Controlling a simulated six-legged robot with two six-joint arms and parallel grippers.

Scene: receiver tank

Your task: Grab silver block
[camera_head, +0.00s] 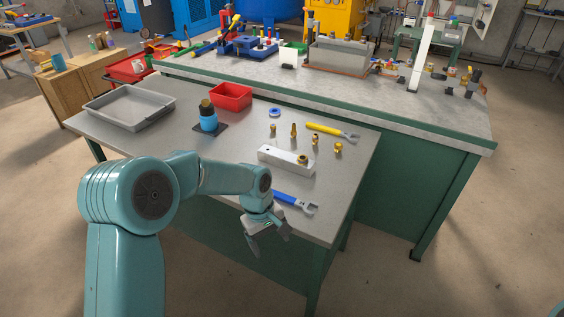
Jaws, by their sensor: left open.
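The silver block (283,159) is a long, light metal bar lying on the grey table, with a round brass fitting (302,160) at its right end. My left arm comes in from the left, and its gripper (270,243) hangs at the table's front edge, below and in front of the block. The gripper is open and empty, with its fingers pointing down. It is apart from the block. My right gripper is not in view.
A blue wrench (297,203) lies between block and gripper, partly hidden by my arm. Several brass fittings, a yellow wrench (331,131) and blue tape roll (275,112) lie behind. A grey tray (165,106), red bin (231,97) and blue-black cylinder (208,120) stand further left.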

